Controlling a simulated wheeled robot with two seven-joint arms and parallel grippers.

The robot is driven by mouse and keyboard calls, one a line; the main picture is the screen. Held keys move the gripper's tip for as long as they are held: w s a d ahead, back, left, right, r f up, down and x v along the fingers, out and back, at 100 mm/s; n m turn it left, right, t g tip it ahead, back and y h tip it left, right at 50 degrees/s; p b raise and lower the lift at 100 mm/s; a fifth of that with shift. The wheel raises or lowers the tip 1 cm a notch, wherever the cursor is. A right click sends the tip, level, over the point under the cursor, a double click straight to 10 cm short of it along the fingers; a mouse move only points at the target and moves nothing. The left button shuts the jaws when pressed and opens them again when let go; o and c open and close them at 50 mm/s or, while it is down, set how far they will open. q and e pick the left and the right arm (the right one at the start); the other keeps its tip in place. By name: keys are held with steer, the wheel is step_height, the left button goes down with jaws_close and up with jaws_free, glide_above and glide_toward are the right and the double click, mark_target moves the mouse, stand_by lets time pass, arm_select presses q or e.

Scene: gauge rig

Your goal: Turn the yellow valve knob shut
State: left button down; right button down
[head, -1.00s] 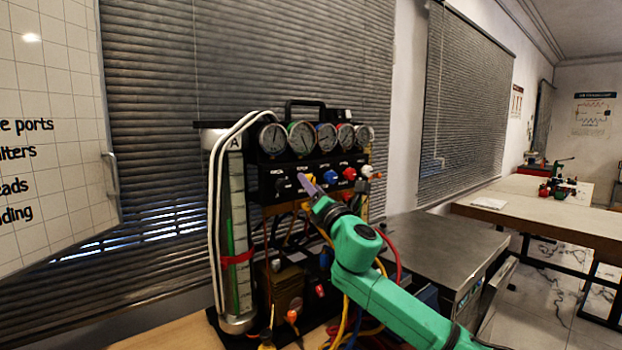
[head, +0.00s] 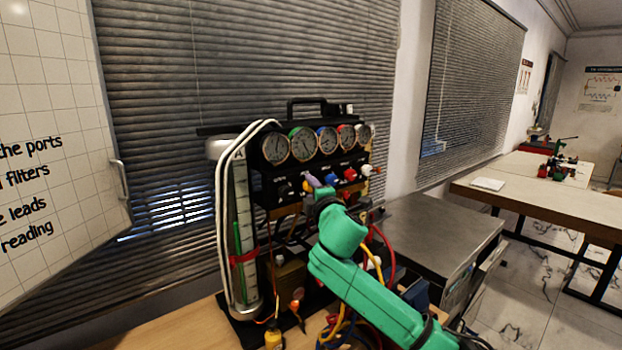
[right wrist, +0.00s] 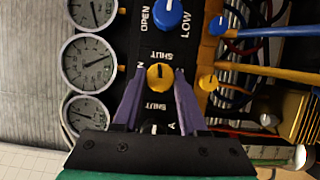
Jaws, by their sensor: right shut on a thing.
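The yellow valve knob (right wrist: 160,77) sits on the black panel of the gauge rig, between a blue knob and a black one in the right wrist view. A dark mark shows on its face. Parts of OPEN and SHUT labels show around it. My right gripper (right wrist: 160,84) has its purple fingers on either side of the knob, shut on it. In the head view my right gripper (head: 314,183) reaches the panel from the lower right and mostly hides the knob. My left gripper is in neither view.
A row of several round gauges (head: 326,140) runs above the knobs. A blue knob (right wrist: 172,12) is close beside the yellow one. Hoses and cables (right wrist: 270,45) hang below the panel. A clear tube column (head: 242,225) stands left, a grey metal bench (head: 430,228) right.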

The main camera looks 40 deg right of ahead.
steer(key=shift+r+m+g+p, duration=0.1)
steer(key=shift+m+g+p, duration=0.3)
steer(key=shift+m+p, duration=0.55)
steer(key=shift+y, duration=0.3)
steer(key=shift+c, duration=2.2)
jaws_free()
